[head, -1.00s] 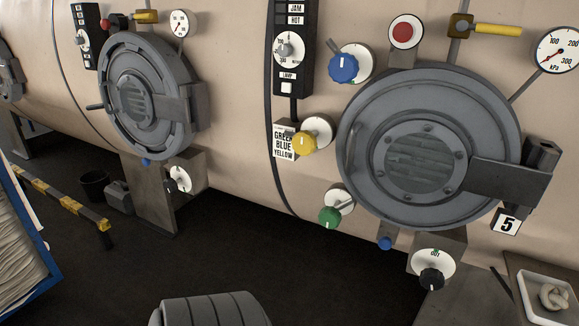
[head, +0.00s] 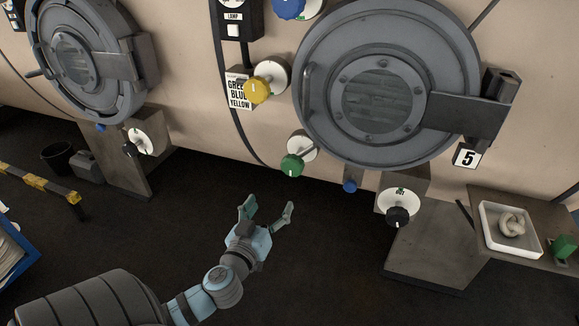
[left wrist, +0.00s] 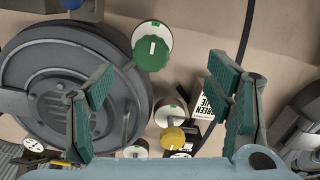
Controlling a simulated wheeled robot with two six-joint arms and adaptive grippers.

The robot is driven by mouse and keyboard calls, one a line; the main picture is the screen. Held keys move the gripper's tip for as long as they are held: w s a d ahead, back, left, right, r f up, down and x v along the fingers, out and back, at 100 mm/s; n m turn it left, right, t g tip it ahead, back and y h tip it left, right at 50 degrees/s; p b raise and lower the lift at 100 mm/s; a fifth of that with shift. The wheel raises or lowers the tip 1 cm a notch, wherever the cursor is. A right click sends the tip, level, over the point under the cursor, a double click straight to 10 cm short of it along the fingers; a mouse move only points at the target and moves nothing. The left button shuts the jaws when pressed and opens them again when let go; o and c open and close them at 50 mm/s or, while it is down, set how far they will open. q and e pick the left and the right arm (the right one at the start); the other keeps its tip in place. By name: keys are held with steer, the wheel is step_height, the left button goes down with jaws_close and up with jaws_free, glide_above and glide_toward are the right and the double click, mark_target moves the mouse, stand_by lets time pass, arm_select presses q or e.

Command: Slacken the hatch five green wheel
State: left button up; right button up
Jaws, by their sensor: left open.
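Hatch five (head: 385,95) is a round grey door with a plate marked 5 (head: 467,156) at its lower right. The green wheel (head: 292,165), a small green knob with a white pointer line on a white dial, sits at the hatch's lower left. My left gripper (head: 268,207) is open and empty, below and a little left of the green wheel, apart from it. In the left wrist view the green wheel (left wrist: 150,50) shows between and beyond the open fingers, near the top, with its white line roughly upright. My right gripper is not in view.
A yellow knob (head: 257,89) sits above left of the green wheel beside a GREEN BLUE YELLOW label (head: 239,92). A small blue knob (head: 350,186) and black knob (head: 397,215) are to the right. A white tray (head: 487,237) stands at right.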

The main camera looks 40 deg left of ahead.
mark_target(290, 167)
arm_select(q)
steer(key=shift+t, duration=0.4)
steer(key=r+x, duration=0.1)
steer(key=x, duration=0.3)
steer(key=r+p+x, duration=0.1)
steer(key=x, duration=0.9)
steer(key=shift+w+d+r+p, duration=0.2)
steer(key=shift+r+p, duration=0.1)
steer(key=shift+r, duration=0.1)
steer(key=c, duration=1.2)
